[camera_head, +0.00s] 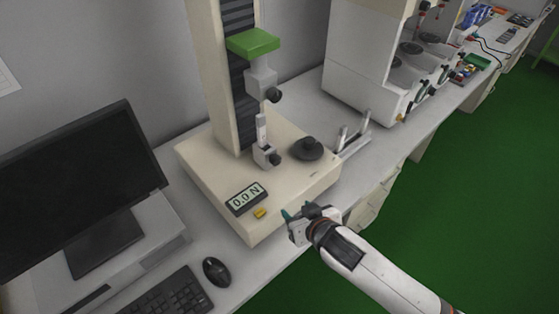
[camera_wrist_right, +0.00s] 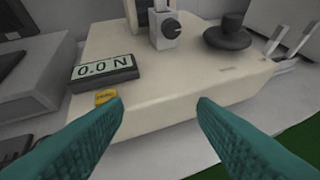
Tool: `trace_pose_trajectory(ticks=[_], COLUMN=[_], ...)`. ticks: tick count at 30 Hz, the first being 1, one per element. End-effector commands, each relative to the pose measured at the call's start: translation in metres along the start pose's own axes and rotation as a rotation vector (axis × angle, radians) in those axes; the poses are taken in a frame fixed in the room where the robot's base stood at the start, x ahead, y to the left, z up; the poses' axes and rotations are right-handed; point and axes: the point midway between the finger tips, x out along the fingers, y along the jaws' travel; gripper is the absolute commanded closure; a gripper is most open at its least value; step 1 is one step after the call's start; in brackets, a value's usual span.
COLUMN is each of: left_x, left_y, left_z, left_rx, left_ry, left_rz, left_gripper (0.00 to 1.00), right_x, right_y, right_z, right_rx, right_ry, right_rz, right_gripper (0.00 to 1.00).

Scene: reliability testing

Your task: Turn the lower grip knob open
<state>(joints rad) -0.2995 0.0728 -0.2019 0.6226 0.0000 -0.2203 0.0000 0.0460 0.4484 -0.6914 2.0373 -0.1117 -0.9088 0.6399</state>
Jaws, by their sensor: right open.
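The lower grip knob (camera_head: 275,159) is a small dark knob on the side of the grey lower grip (camera_head: 264,154), which stands on the cream tester base (camera_head: 205,173). In the right wrist view the knob (camera_wrist_right: 172,29) shows at the top, facing the camera on the lower grip (camera_wrist_right: 160,40). My right gripper (camera_head: 292,213) is at the front right edge of the base, apart from the knob. Its teal fingers (camera_wrist_right: 160,108) are spread with nothing between them. My left gripper is not in view.
A black round piece (camera_head: 307,148) stands right of the grip. The upper grip (camera_head: 263,84) hangs above. A monitor (camera_head: 78,188) and mouse (camera_head: 217,271) are left.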

Motion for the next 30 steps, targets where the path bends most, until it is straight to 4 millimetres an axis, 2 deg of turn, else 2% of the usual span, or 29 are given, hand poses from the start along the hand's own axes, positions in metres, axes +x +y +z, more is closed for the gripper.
trace_pose_trajectory(ticks=[1,3,8,13,18,21,26,30], left_x=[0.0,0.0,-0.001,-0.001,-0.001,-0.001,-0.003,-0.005], left_y=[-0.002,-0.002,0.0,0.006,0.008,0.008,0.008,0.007], left_z=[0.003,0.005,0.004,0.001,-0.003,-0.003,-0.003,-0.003], left_rx=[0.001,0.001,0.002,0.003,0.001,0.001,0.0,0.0], left_ry=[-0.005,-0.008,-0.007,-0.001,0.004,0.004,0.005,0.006], left_rz=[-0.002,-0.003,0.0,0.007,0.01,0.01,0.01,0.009], left_gripper=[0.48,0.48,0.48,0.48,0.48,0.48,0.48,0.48], right_x=[0.003,0.008,0.021,0.035,0.041,0.043,0.053,0.076], right_y=[0.002,0.006,0.006,-0.014,-0.049,-0.06,-0.059,-0.051], right_z=[0.013,0.025,0.048,0.064,0.07,0.07,0.072,0.077], right_rx=[-0.016,-0.027,-0.06,-0.096,-0.106,-0.102,-0.095,-0.095], right_ry=[-0.038,-0.083,-0.17,-0.218,-0.204,-0.192,-0.186,-0.187], right_rz=[0.018,0.048,0.127,0.221,0.284,0.3,0.309,0.308], right_gripper=[0.48,0.48,0.48,0.48,0.48,0.48,0.48,0.48])
